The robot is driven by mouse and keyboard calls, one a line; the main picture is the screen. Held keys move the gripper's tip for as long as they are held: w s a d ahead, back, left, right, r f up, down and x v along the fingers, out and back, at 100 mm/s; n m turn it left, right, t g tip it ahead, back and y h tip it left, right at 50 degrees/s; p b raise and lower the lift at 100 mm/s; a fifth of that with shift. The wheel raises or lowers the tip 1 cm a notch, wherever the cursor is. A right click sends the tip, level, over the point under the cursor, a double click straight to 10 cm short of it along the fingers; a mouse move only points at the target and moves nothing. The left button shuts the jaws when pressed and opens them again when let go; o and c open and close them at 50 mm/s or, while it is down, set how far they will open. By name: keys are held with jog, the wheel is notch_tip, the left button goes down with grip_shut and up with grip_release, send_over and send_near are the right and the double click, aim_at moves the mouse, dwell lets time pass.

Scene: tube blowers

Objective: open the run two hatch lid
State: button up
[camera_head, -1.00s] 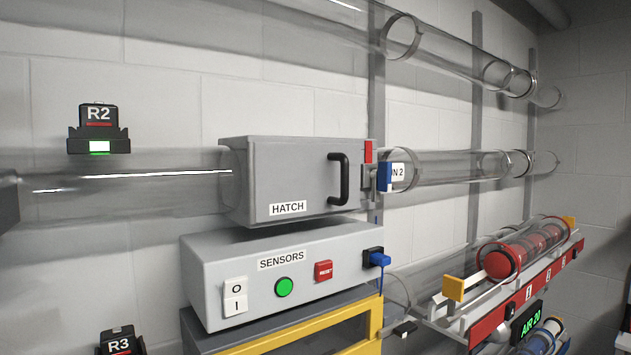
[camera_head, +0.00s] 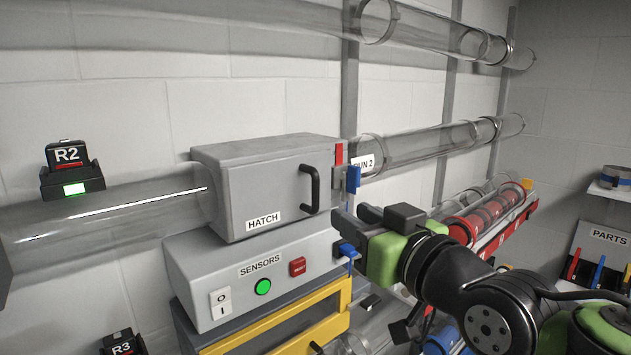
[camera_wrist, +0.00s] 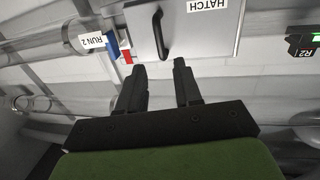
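The grey run two hatch (camera_head: 270,185) sits in line with the clear tube in the head view, its lid shut. Its black bar handle (camera_head: 310,188) stands upright on the lid. A blue latch piece (camera_head: 353,180) is at the lid's right edge below a red tab (camera_head: 339,153). My gripper (camera_head: 345,232) is right of and lower than the handle, in front of the sensor box's right end. In the wrist view, seen upside down, my gripper's fingers (camera_wrist: 160,72) are apart with nothing between them. The handle (camera_wrist: 160,34) and blue latch (camera_wrist: 112,42) lie beyond the tips, apart from them.
The grey SENSORS box (camera_head: 230,285) is right under the hatch, with a blue connector (camera_head: 347,250) close to my gripper. A yellow frame (camera_head: 290,322) is below. Clear tubes (camera_head: 425,145) run right along the wall. A red capsule rack (camera_head: 490,215) is behind my arm.

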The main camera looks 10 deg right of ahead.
aim_at(317, 194)
jog(key=p+x, duration=0.3)
jog(key=x, duration=0.9)
jog(key=shift+w, duration=0.1)
grip_shut()
